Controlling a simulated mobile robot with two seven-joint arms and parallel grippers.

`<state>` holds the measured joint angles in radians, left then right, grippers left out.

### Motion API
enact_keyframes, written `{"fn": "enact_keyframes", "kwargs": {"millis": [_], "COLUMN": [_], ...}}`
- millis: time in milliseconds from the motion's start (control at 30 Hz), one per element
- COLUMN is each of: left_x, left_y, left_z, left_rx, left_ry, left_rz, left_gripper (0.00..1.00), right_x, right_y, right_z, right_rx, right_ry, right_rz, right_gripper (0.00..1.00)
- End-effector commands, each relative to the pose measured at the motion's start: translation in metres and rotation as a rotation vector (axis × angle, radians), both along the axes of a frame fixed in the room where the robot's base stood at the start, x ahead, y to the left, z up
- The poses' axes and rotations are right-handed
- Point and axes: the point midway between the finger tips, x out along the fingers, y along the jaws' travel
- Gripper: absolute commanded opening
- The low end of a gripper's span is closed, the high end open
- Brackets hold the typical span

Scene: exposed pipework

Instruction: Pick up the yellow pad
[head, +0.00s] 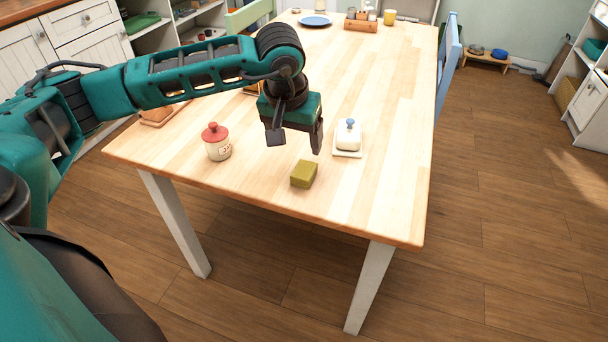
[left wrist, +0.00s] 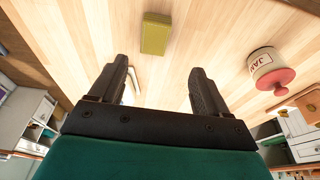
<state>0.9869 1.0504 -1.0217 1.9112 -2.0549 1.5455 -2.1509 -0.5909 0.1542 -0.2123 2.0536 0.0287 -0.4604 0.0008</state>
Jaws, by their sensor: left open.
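The yellow pad (head: 304,174) is a small olive-yellow block lying on the wooden table (head: 390,190) near its front edge. It also shows in the left wrist view (left wrist: 155,34), at the top middle, beyond the fingertips and roughly between their lines. My left gripper (head: 297,141) is open and empty. It hangs above the table, behind the pad in the head view and apart from it. My right gripper does not show.
A jam jar (head: 217,143) with a red lid stands left of the pad. A white butter dish (head: 348,136) with a blue knob stands to its right. A blue plate (head: 315,21) and a wooden caddy (head: 361,22) are at the far end. The table's front right is clear.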

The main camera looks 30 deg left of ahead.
Motion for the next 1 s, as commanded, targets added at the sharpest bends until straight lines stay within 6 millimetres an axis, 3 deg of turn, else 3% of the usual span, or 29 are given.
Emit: {"fn": "enact_keyframes", "kwargs": {"millis": [100, 467, 733, 1000], "left_x": [0.005, 0.012, 0.018, 0.02], "left_y": [0.0, -0.001, -0.005, -0.004], "left_z": [-0.024, -0.051, -0.089, -0.092], "left_rx": [-0.003, -0.004, -0.006, -0.005], "left_ry": [0.001, 0.001, 0.002, -0.001], "left_rz": [0.001, 0.0, 0.002, 0.001], "left_gripper": [0.77, 0.77, 0.77, 0.76], "right_x": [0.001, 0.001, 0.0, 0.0], "right_y": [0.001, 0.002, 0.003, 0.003], "right_z": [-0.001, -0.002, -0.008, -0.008], "right_rx": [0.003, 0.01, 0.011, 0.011], "right_ry": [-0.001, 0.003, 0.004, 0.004], "right_rz": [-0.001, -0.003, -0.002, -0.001], "right_gripper": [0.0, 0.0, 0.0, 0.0]}}
